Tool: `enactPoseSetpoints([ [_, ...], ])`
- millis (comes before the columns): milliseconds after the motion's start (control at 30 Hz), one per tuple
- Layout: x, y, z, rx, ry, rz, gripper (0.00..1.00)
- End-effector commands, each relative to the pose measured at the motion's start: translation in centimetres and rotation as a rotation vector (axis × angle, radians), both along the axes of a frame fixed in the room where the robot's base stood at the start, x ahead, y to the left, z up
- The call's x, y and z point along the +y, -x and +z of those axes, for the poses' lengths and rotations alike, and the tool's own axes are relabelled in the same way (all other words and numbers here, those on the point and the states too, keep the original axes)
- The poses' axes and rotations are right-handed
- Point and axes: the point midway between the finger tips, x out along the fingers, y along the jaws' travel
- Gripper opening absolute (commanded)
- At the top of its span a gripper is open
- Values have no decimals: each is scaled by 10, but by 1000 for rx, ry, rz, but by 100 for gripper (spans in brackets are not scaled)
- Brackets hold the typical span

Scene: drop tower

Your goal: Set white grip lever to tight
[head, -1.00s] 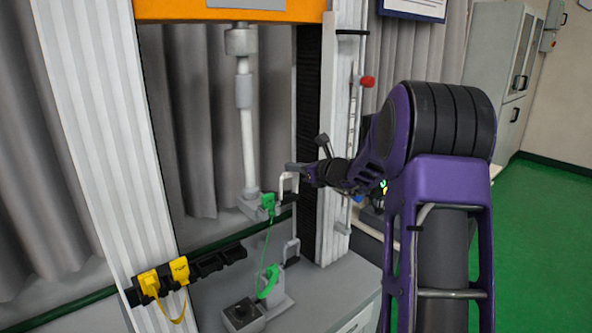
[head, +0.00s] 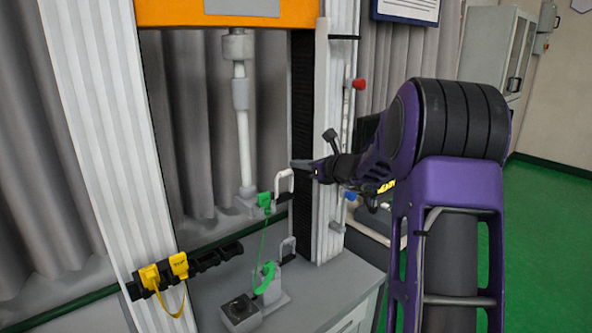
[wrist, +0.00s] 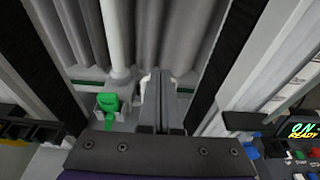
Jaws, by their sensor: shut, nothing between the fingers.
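The upper white grip lever (head: 291,181), a pale loop handle, stands upright beside the upper green clamp (head: 264,201) on the test frame. A similar lower white lever (head: 292,246) is beside the lower green clamp (head: 266,276). My gripper (head: 295,164) is shut and empty, its tip just above and right of the upper lever's top; contact cannot be made out. In the wrist view my closed fingers (wrist: 161,88) point ahead, right of the green clamp (wrist: 108,102). A small pale bit of the lever shows at their left edge, the rest hidden.
The white frame columns (head: 338,130) stand close on either side. A black rack with yellow clips (head: 179,265) is at lower left. A red knob (head: 359,84) is on a rod at right. A lit control panel (wrist: 300,130) shows at right in the wrist view.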

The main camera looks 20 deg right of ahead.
Motion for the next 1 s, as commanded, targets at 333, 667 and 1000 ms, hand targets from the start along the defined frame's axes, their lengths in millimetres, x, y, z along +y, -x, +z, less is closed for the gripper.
enactPoseSetpoints([
  [333,-3,9,72,-4,3,0,0],
  [667,-4,10,82,-2,0,0,0],
  [1000,-3,10,82,-2,9,4,0],
])
